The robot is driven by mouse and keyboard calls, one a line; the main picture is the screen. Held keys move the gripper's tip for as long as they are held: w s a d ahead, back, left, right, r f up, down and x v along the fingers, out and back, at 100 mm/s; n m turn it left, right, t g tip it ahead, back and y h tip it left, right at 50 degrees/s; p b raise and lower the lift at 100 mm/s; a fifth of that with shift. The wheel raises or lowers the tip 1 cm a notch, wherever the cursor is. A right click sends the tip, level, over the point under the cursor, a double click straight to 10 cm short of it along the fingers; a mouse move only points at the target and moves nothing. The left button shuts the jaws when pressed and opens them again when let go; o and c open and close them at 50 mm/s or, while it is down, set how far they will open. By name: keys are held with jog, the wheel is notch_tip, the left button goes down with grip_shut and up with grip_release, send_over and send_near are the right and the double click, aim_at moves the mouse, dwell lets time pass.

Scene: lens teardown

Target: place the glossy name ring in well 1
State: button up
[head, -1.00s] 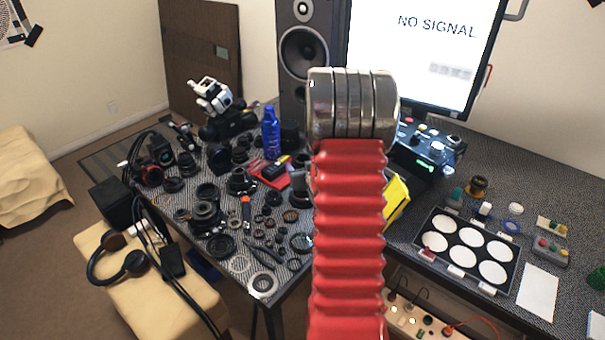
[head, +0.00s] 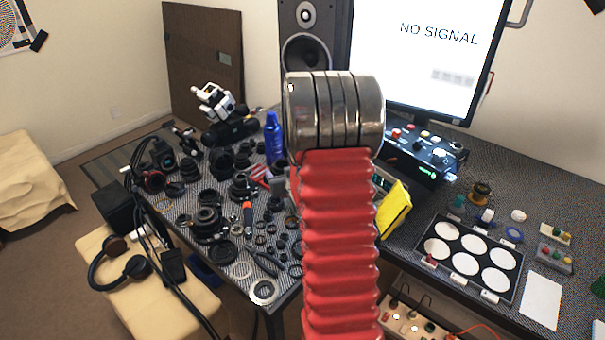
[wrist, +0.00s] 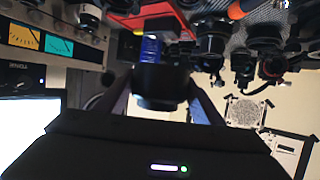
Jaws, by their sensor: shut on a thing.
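In the wrist view my gripper (wrist: 162,98) is shut on a dark, round, glossy part (wrist: 160,80), which looks like the name ring. Its two fingers press on the left and right sides of it. Any lettering on it is too dark to read. In the head view my red ribbed arm hides the gripper and the held part. The black tray (head: 470,252) with several white round wells lies on the right desk, right of my arm. Which one is well 1 I cannot tell. The held part is not seen over the tray.
Many dark lens parts cover the left table, with a blue bottle (head: 273,138) behind. A yellow object (head: 395,210) stands just right of my arm. A white sheet (head: 541,300), a small button box (head: 554,258) and a control box (head: 425,155) lie around the tray.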

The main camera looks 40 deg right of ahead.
jog(key=w+a+r+n+y, duration=0.1)
jog(key=a+r+y, duration=0.1)
jog(key=a, duration=1.1)
jog(key=w+a+r+n+t+y, duration=0.1)
jog(key=w+a+r+n+y, duration=0.1)
jog(key=a, duration=1.1)
jog(key=w+a+r+n+y, duration=0.2)
jog(key=a, duration=1.1)
jog(key=shift+r, duration=0.15)
